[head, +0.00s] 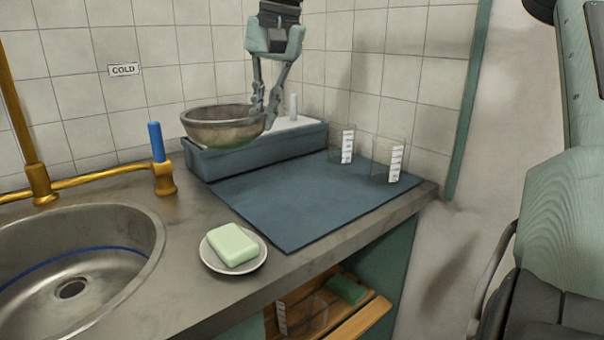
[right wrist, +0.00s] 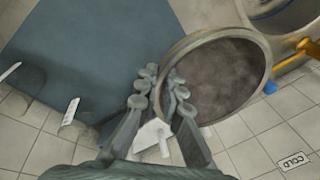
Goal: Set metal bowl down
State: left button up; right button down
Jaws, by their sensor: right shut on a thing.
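The metal bowl (head: 222,126) is a round, wide bowl near the back wall, in front of and over the left part of a grey-blue box. My right gripper (head: 265,112) reaches down from above and is shut on the bowl's right rim. The bowl looks roughly level; I cannot tell whether its base touches the box. In the right wrist view, the bowl (right wrist: 222,85) appears empty, and its rim sits between the fingertips (right wrist: 160,92). My left gripper is not in view.
A blue mat (head: 290,200) lies on the counter, with two beakers (head: 388,158) at its far right. The grey-blue box (head: 255,150) has a white top with a small upright peg. A soap dish (head: 232,262) with green soap, a sink (head: 75,255) and brass taps (head: 165,180) are left.

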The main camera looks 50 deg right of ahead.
jog(key=s+d+f, duration=0.2)
jog(key=d+f, duration=0.1)
jog(key=s+d+f, duration=0.2)
jog(key=d+f, duration=0.1)
jog(key=f, duration=0.1)
jog(key=s+d+f+b, duration=0.1)
jog(key=s+d+f, duration=0.1)
jog(key=d+f, duration=0.1)
jog(key=shift+d+f, duration=0.25)
jog(key=shift+d, duration=0.2)
jog(key=shift+f, duration=0.15)
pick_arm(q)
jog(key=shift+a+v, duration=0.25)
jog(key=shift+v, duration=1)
pick_arm(e)
jog(key=c, duration=2.1)
grip_release()
jog(key=shift+f, duration=0.15)
jog(key=shift+c, duration=0.2)
jog(key=o, duration=0.5)
jog(key=shift+c, duration=0.2)
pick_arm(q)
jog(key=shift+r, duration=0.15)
